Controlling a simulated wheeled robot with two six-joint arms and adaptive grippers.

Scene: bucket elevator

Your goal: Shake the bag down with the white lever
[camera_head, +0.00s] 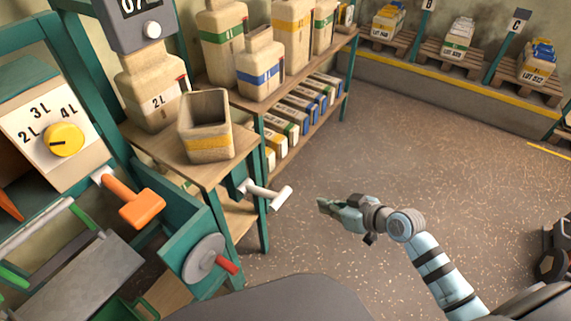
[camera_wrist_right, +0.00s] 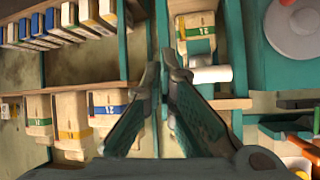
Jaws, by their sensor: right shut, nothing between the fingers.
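The white lever (camera_head: 270,193) sticks out to the right from the green stand, below its wooden top. It also shows in the right wrist view (camera_wrist_right: 211,74), just right of the fingertips. An open-topped tan bag with a yellow band (camera_head: 209,148) stands upright on the wooden top above the lever. Its inside looks dark, and I cannot tell how full it is. My right gripper (camera_head: 323,204) is shut and empty, to the right of the lever and apart from it in the head view. Its fingers (camera_wrist_right: 164,62) show close together in the wrist view. My left gripper is out of view.
A tan 2L container (camera_head: 152,100) stands behind the bag, under a grey display box. An orange handle (camera_head: 138,205), a red-handled wheel (camera_head: 206,262) and a yellow dial (camera_head: 66,140) are at left. Shelves with several bags stand behind.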

